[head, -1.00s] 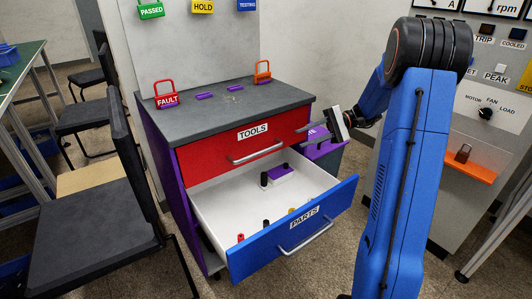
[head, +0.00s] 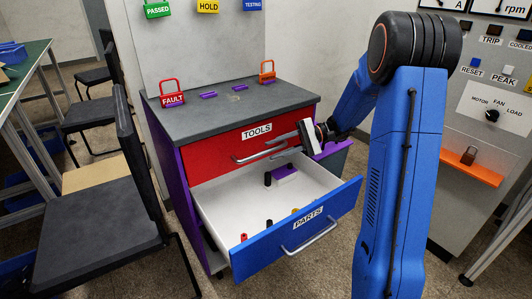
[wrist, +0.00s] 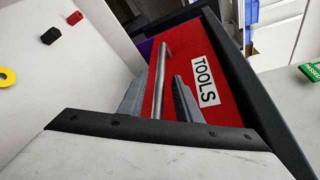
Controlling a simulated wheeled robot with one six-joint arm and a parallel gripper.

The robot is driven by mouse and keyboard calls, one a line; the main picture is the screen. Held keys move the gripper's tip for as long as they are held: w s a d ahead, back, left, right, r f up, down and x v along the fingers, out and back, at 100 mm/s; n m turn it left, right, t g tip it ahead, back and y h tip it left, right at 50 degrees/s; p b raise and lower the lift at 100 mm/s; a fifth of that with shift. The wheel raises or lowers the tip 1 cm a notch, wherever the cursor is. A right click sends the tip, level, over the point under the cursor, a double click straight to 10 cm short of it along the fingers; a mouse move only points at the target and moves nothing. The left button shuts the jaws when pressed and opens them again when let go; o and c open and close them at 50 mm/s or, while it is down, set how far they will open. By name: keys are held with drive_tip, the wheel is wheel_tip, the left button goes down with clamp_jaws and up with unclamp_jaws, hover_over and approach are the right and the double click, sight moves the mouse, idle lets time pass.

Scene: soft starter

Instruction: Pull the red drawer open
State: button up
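The red drawer (head: 212,161), labelled TOOLS, is shut in the upper part of the cabinet. Its grey bar handle (head: 245,158) runs across the front below the label. My gripper (head: 272,146) is at the right part of the handle, coming from the right. In the wrist view the red front (wrist: 198,50) fills the middle, and the handle (wrist: 161,75) passes between the two open fingers. Gaps show on both sides of the handle. I cannot tell whether a finger touches it.
The blue PARTS drawer (head: 268,250) stands open below, with small parts inside, under my gripper. A black chair (head: 95,225) is at left; a control panel (head: 490,130) is at right.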

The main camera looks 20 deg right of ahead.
drive_tip(key=shift+x, duration=1.95)
clamp_jaws()
